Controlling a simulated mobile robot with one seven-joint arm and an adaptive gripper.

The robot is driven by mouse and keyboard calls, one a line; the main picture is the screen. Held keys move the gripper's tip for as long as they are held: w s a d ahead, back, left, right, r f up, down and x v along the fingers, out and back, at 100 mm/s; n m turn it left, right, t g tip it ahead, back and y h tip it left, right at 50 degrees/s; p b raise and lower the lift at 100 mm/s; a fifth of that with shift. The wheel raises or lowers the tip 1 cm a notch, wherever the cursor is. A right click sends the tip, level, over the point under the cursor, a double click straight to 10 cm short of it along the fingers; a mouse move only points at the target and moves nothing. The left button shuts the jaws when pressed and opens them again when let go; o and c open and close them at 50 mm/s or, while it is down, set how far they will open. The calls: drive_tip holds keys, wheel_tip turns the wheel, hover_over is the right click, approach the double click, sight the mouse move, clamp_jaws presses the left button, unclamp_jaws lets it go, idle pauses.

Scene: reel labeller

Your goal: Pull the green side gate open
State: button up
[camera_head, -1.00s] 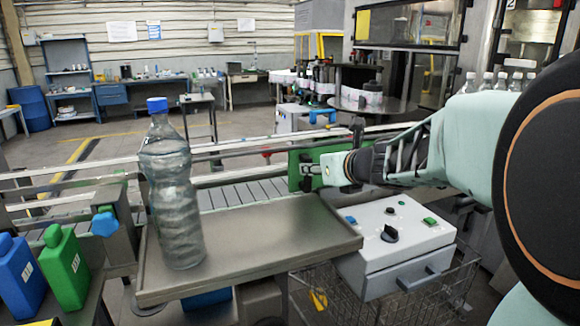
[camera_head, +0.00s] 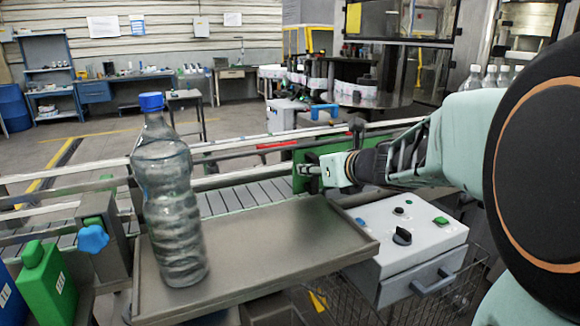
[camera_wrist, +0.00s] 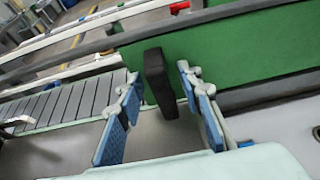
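The green side gate (camera_head: 302,157) stands at the conveyor's edge, behind the metal tray, in the head view. It fills the upper right of the wrist view as a green panel (camera_wrist: 235,45) with an upright black handle (camera_wrist: 158,82). My gripper (camera_head: 312,171) is in front of the gate, and my wrist partly hides the panel. In the wrist view, the blue-padded fingers of my gripper (camera_wrist: 160,90) are open. One finger is on each side of the black handle, with visible gaps. The handle's contact with the fingers cannot be made out in the head view.
A large clear bottle with a blue cap (camera_head: 168,200) stands on the metal tray (camera_head: 275,245). A control box (camera_head: 405,235) sits right of the tray. The slatted conveyor (camera_head: 240,195) runs behind. A green container (camera_head: 48,285) is at the lower left.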

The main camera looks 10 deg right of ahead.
drive_tip(key=shift+c, duration=0.6)
clamp_jaws()
drive_tip(key=d, duration=0.2)
drive_tip(key=w+d, duration=0.1)
drive_tip(key=d, duration=0.1)
drive_tip(key=shift+w+d, duration=0.15)
drive_tip(key=shift+w, duration=0.05)
drive_tip(key=shift+o, duration=0.6)
unclamp_jaws()
